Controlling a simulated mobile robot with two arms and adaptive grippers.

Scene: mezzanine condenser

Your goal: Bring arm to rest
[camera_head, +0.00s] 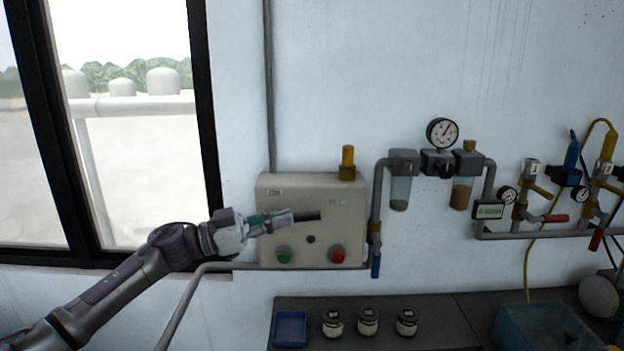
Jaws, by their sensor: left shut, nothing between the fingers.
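My left arm comes in from the lower left, and my left gripper (308,216) is shut with nothing held. It points to the right in front of the beige control box (340,191) on the wall. The box has a green button (284,255) at lower left and a red button (337,256) at lower right, both below the gripper. An orange lamp (347,160) stands on top of the box. I cannot tell whether the gripper touches the box face. My right gripper is not in view.
A pipe with a blue-handled valve (375,265), filter bowls (400,190) and a gauge (442,133) runs right of the box. The dark bench (430,330) below holds a blue tray (290,329) and several small jars (368,321). A black-framed window is at left.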

